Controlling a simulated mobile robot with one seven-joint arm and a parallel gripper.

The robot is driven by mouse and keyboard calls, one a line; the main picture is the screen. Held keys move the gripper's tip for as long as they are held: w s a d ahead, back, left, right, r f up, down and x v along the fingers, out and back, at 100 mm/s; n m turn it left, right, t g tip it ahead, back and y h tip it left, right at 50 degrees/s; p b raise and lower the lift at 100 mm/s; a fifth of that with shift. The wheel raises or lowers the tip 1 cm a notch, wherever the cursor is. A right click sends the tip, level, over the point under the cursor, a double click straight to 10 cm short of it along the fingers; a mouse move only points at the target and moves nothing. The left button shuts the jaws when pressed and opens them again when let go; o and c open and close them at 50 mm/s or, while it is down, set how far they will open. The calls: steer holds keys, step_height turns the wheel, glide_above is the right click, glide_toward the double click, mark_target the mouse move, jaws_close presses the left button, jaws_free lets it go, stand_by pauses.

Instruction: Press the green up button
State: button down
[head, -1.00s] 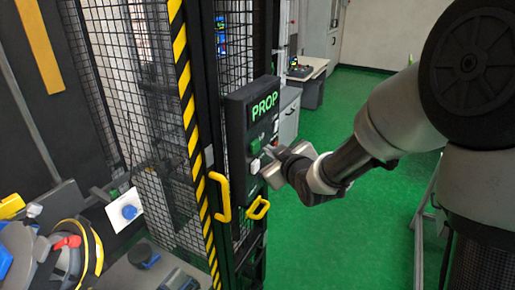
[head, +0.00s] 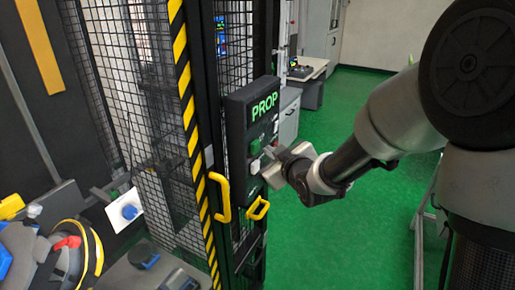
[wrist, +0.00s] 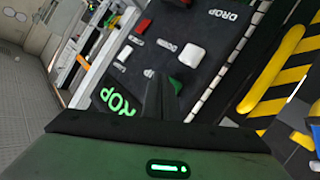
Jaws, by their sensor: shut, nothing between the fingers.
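The dark control panel (head: 236,117) with a lit green PROP display is mounted on the cage frame. The green button (head: 255,148) sits below the display at the panel's left side. In the wrist view the green button (wrist: 176,86) shows just right of my fingertips, partly hidden by them. My gripper (head: 268,152) is shut and empty, with its fingertips close in front of the panel beside the green button. In the wrist view my gripper (wrist: 158,76) points at the panel. I cannot tell whether it touches the button.
A white button (wrist: 191,54) and a red button (wrist: 142,26) are near on the same panel. A yellow handle (head: 222,198) and a striped post (head: 184,80) stand left of the panel.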

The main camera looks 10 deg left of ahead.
stand_by(0.7)
steer(key=shift+w+a+b, duration=0.15)
steer(key=shift+a+b, duration=0.25)
steer(key=shift+b, duration=0.1)
steer(key=shift+w+a+b, duration=0.2)
steer(key=shift+a+b, duration=0.3)
stand_by(0.7)
steer(key=shift+d, duration=0.15)
steer(key=shift+s+d, duration=0.35)
steer(key=shift+d, duration=0.4)
steer(key=shift+s+d+p, duration=0.15)
steer(key=shift+s+d, duration=0.15)
steer(key=shift+d, duration=0.5)
steer(key=shift+s+d+p, duration=0.2)
steer(key=shift+s+d, duration=0.05)
steer(key=shift+d, duration=0.5)
steer(key=shift+s+d+p, duration=0.15)
steer(key=shift+s+d, duration=0.15)
steer(key=shift+d, duration=0.5)
